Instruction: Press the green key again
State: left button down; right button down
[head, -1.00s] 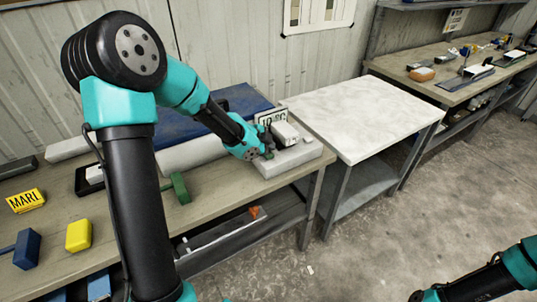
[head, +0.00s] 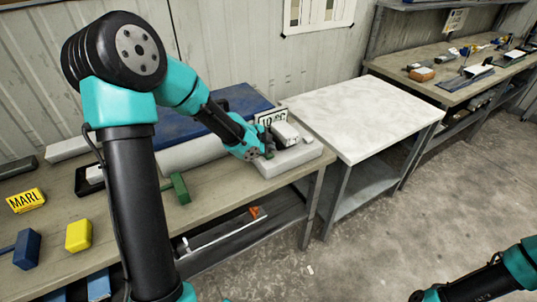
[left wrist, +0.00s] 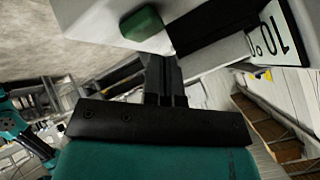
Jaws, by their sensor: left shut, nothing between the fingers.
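A pale grey device (head: 290,160) sits at the right end of the wooden bench, with a white box and an upright sign (head: 272,117) on it. The sign also shows in the left wrist view (left wrist: 274,38). The green key (left wrist: 142,23) shows on the device's pale surface in the left wrist view. My left gripper (head: 267,151) is shut and empty, low over the device's near left part. In the left wrist view its fingertips (left wrist: 163,58) are close to the key; I cannot tell whether they touch it. My right gripper is not clearly in view.
A dark green block with a handle (head: 180,187) lies left of the device. A yellow block (head: 78,235), a blue block (head: 27,249) and a yellow lettered block (head: 26,200) lie farther left. A bare white-topped table (head: 360,115) stands to the right.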

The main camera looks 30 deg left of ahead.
pick_arm(q)
jog(key=shift+f, duration=0.1)
jog(key=shift+f, duration=0.3)
jog(key=shift+f, duration=0.5)
dwell(1.4)
jog(key=shift+r, duration=0.9)
jog(key=shift+r, duration=2.55)
